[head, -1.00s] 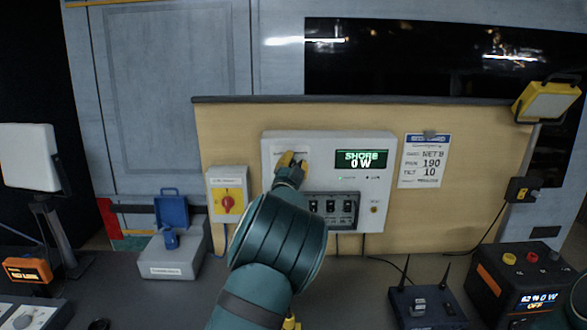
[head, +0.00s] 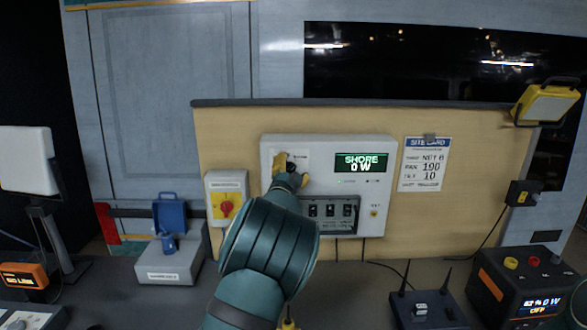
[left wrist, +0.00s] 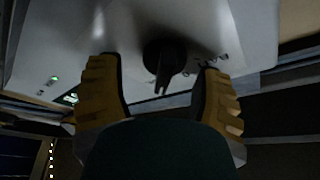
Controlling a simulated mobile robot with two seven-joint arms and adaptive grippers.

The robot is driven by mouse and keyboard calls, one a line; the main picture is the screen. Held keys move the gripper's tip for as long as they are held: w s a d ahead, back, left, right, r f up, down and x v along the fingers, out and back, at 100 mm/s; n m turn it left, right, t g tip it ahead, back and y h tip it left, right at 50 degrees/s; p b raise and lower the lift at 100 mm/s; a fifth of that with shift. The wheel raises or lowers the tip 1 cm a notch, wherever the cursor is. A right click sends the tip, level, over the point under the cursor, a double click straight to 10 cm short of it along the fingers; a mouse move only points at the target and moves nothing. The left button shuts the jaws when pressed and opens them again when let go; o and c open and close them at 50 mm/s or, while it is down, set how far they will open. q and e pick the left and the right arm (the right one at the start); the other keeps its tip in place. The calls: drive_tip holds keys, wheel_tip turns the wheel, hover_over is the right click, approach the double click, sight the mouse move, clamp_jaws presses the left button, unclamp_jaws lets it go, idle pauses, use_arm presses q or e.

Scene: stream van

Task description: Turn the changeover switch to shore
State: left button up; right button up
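The white changeover panel (head: 380,205) is on the tan board, and its green display (head: 361,162) reads SHORE 0 W. My left gripper (head: 291,165) is at the panel's upper left, over the switch, which it hides in the head view. In the left wrist view my left gripper (left wrist: 160,70) is open, one yellow finger on each side of the black switch knob (left wrist: 163,58). Gaps show between the knob and both fingers. The knob's pointer is toward the bottom of that picture. A small yellow tip at the head view's bottom edge may be my right gripper (head: 288,323).
A row of breakers (head: 331,211) is just below my left gripper on the panel.

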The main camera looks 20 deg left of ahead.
use_arm(q)
drive_tip(key=shift+s+d+r, duration=0.15)
drive_tip(key=shift+d+r, duration=0.05)
drive_tip(key=shift+r, duration=0.05)
drive_tip(key=v, duration=1.2)
drive_tip(key=shift+a+f, duration=0.1)
